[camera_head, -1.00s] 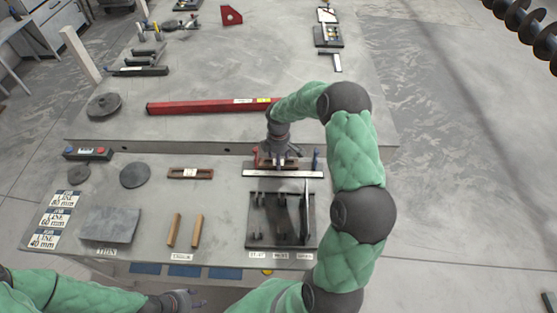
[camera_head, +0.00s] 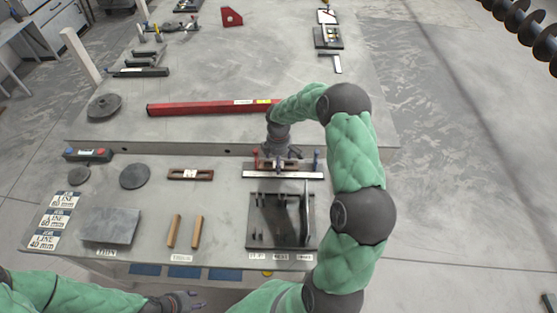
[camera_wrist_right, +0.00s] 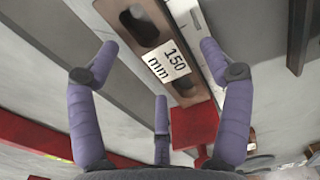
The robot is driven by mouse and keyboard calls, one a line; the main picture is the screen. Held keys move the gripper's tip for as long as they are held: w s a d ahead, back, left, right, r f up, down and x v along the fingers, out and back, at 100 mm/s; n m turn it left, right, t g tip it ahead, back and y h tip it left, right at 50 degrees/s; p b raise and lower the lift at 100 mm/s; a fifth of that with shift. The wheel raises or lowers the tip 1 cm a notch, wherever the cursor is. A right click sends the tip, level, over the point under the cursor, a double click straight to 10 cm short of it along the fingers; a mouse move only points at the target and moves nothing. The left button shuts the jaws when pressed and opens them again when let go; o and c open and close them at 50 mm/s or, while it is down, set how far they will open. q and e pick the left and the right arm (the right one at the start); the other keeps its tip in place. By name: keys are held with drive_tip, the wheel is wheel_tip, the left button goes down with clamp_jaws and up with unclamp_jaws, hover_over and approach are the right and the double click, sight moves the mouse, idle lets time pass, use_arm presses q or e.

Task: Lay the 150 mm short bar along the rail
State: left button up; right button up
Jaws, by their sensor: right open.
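The 150 mm short bar (camera_wrist_right: 168,62) is a brown slotted bar with a white "150 mm" label. In the right wrist view it lies lengthwise beside the pale rail strip (camera_wrist_right: 204,45), roughly parallel to it; whether they touch I cannot tell. In the head view the pale rail (camera_head: 284,175) lies at the fixture on the near bench. My right gripper (camera_head: 284,158) is over this fixture, and its purple fingers (camera_wrist_right: 160,85) are spread open around the bar's near end, apart from it. My left gripper (camera_head: 190,299) is low at the bottom left, away from the bar; its finger state is unclear.
Another brown labelled bar (camera_head: 190,174) lies left of the fixture. A dark rack (camera_head: 268,235) stands in front of it. A long red beam (camera_head: 205,108) lies behind. Two wooden sticks (camera_head: 185,232) and a grey plate (camera_head: 111,225) lie front left.

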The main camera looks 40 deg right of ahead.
wheel_tip(320, 180, up, 12)
drive_tip(key=p, duration=0.3)
idle(0.3)
